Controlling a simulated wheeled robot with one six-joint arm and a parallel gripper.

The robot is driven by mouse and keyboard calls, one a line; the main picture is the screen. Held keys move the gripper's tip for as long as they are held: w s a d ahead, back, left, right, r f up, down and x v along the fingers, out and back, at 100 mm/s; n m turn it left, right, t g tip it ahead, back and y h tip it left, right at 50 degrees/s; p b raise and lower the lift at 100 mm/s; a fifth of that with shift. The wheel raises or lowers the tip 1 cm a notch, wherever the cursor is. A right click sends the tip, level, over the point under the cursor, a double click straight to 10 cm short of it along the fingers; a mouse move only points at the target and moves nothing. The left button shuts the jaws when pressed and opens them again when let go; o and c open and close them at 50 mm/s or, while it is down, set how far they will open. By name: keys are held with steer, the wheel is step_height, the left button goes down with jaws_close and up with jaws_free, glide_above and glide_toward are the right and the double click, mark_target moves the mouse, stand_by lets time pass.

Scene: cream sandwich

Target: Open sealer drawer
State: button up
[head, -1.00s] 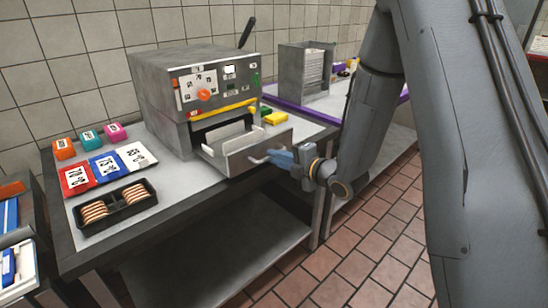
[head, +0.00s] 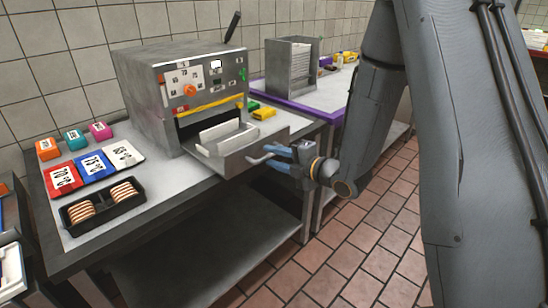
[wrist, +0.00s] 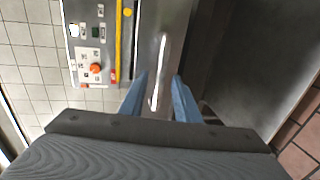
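The sealer (head: 180,88) is a grey metal box with an orange dial on the bench. Its drawer (head: 240,150) is pulled out from the front and holds a light insert (head: 222,135). The drawer's bar handle (head: 259,158) is on its front face. My gripper (head: 275,158) is at the handle with its blue fingers spread. In the wrist view, the handle (wrist: 162,55) runs between the two parted fingertips (wrist: 160,80), with gaps beside it. The sealer's panel (wrist: 92,45) shows at the left there.
A metal rack (head: 291,68) is on the right table. Tiled floor (head: 350,235) is free in front.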

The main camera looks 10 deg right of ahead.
steer(key=shift+d, duration=0.1)
steer(key=b+v, duration=0.1)
steer(key=v, duration=0.6)
steer(key=shift+s+d+b, duration=0.2)
steer(key=shift+s+b, duration=0.1)
steer(key=shift+b, duration=0.05)
steer(key=s+d+f+m+g+h, duration=0.5)
steer(key=d+m+h, duration=0.4)
steer(key=m, duration=0.6)
steer(key=s+a+m+g+h, duration=0.1)
steer(key=s+a+m+g, duration=0.1)
steer(key=s+m+g, duration=0.4)
steer(key=s+r+m, duration=0.1)
steer(key=s+m, duration=0.4)
steer(key=s, duration=0.5)
steer(key=shift+s+a+g, duration=0.15)
steer(key=shift+a+g, duration=0.05)
steer(key=shift+g, duration=0.1)
